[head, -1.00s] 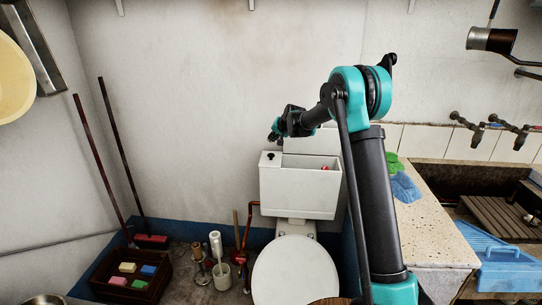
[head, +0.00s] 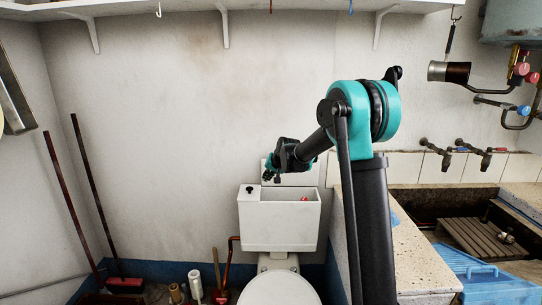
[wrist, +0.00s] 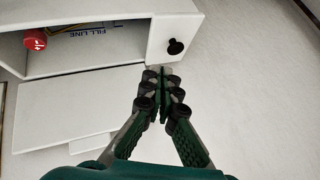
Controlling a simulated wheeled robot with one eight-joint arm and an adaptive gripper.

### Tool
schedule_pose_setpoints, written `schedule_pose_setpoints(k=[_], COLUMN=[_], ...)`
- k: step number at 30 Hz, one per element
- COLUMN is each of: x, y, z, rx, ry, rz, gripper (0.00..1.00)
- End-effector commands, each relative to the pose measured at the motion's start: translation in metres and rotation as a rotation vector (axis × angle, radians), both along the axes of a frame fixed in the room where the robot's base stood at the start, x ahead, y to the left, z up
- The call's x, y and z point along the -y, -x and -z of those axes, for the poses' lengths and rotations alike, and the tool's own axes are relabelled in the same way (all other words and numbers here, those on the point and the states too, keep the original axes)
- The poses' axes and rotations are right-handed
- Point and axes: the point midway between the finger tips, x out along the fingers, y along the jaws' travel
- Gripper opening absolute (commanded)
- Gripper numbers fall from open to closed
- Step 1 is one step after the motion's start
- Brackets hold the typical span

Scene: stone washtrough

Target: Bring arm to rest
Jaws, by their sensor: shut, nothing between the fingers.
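My gripper (head: 268,177) is shut and empty. It hangs above the left part of the toilet cistern (head: 268,232) in the head view. In the wrist view my gripper's fingertips (wrist: 162,84) meet near the cistern's corner with the black knob (wrist: 175,46); whether they touch the cistern I cannot tell. The cistern (wrist: 95,80) is open at the top, with a red part (wrist: 35,40) and a "FILL LINE" mark inside. My arm reaches up and bends left toward the cistern.
A stone ledge (head: 410,250) and the washtrough (head: 455,207) lie to the right, with a blue washboard-like tray (head: 490,280) in front. Two taps (head: 472,153) and a hanging metal pot (head: 449,71) are on the right wall. A shelf (head: 200,10) runs above. Two long-handled brooms (head: 95,195) lean at left.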

Motion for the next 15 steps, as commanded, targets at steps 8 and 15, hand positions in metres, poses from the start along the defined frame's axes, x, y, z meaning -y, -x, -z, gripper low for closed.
schedule_pose_setpoints(k=[8, 15], x=[0.083, 0.141], y=[0.117, 0.226], z=[0.002, 0.021], rx=[-0.044, -0.092], ry=[0.123, 0.223], rz=[-0.008, -0.017], gripper=[0.0, 0.0])
